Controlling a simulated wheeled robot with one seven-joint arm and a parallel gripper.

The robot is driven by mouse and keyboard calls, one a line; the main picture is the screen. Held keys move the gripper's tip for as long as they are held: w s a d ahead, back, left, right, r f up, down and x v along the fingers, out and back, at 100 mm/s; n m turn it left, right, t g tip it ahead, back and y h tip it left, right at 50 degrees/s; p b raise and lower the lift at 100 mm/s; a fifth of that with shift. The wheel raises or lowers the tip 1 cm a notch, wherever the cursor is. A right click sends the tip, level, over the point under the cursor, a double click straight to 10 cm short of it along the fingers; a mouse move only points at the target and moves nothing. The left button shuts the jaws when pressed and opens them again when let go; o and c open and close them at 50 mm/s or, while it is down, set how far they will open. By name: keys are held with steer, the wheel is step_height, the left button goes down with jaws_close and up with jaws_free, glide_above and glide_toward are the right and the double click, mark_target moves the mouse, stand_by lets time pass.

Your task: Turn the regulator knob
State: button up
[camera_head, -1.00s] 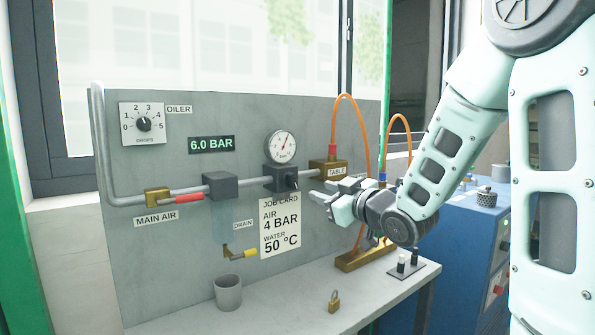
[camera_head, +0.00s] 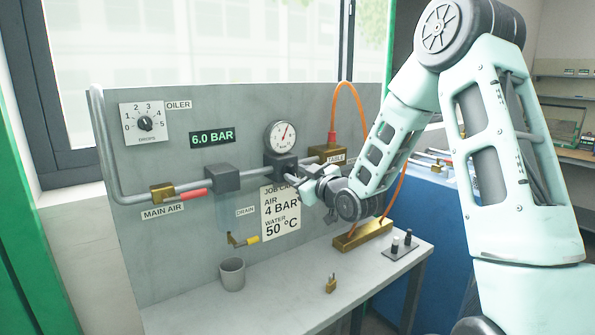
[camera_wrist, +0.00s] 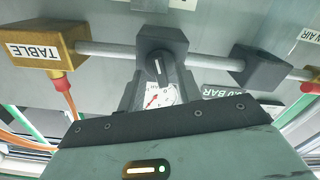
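The regulator is a dark block (camera_head: 283,167) on the pipe, under a round white gauge (camera_head: 281,137) with a red needle. Its dark knob (camera_wrist: 156,68) with a white pointer line shows in the wrist view; my gripper covers it in the head view. My gripper (camera_head: 304,181) is in front of the regulator. In the wrist view its two dark fingers (camera_wrist: 158,82) are apart, one on each side of the knob; contact cannot be told. The green display (camera_head: 212,138) reads 6.0 BAR. The job card (camera_head: 281,222) reads air 4 BAR, water 50 °C.
The oiler dial (camera_head: 145,123) is at upper left. A grey cup (camera_head: 232,275) and a brass padlock (camera_head: 331,284) stand on the bench. An orange hose (camera_head: 350,88) loops at right.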

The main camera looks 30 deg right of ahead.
steer(key=shift+w, duration=0.4)
jaws_close()
steer(key=shift+a+f+b, duration=0.1)
steer(key=shift+b, duration=0.4)
steer(key=n+b, duration=1.5)
steer(key=b, duration=0.8)
steer(key=shift+n, duration=0.3)
